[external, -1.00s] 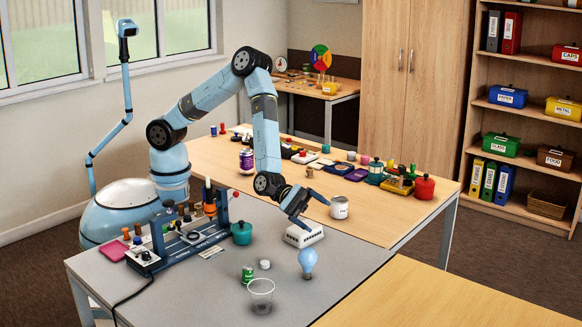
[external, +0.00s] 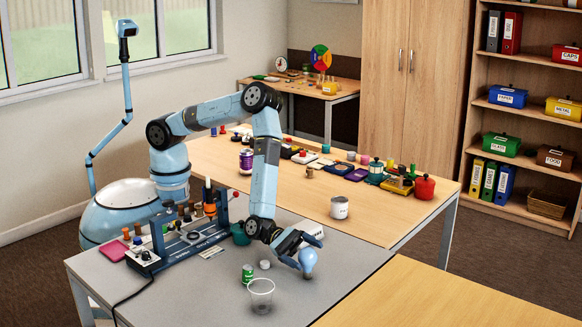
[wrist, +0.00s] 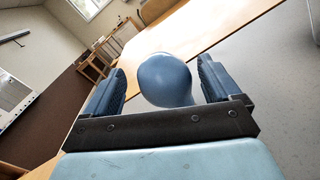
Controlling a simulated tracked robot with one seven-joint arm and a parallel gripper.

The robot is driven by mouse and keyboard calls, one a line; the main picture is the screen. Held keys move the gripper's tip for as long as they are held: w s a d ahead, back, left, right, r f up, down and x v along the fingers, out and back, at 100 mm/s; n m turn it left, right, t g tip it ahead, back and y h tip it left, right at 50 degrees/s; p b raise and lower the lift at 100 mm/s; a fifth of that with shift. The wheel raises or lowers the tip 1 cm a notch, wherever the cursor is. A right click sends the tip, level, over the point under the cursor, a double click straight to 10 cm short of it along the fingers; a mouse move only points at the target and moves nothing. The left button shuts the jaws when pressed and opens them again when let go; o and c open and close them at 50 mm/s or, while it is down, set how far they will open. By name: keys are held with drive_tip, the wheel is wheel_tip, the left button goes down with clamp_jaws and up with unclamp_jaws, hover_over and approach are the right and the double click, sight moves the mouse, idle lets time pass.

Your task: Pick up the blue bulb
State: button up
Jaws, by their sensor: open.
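The blue bulb (external: 308,260) stands upright on the grey table, near its right side. My gripper (external: 301,256) is low over the table at the bulb, with its fingers apart. In the wrist view the bulb (wrist: 166,80) sits between the two open fingers of my gripper (wrist: 162,84). A gap shows on each side of the bulb there, so the fingers do not appear to touch it. The lower part of the bulb is hidden in the wrist view.

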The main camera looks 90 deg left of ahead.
sight(315, 262)
drive_tip(key=shift+w+d+f, duration=0.35)
drive_tip(key=shift+w+d, duration=0.15)
drive_tip(key=shift+d, duration=0.1)
drive_tip(key=shift+w+d+f, duration=0.3)
drive_tip(key=shift+w+d, duration=0.2)
drive_tip(key=shift+d, duration=0.05)
drive_tip(key=c, duration=0.8)
drive_tip(key=shift+r, duration=0.15)
drive_tip(key=shift+c, duration=0.2)
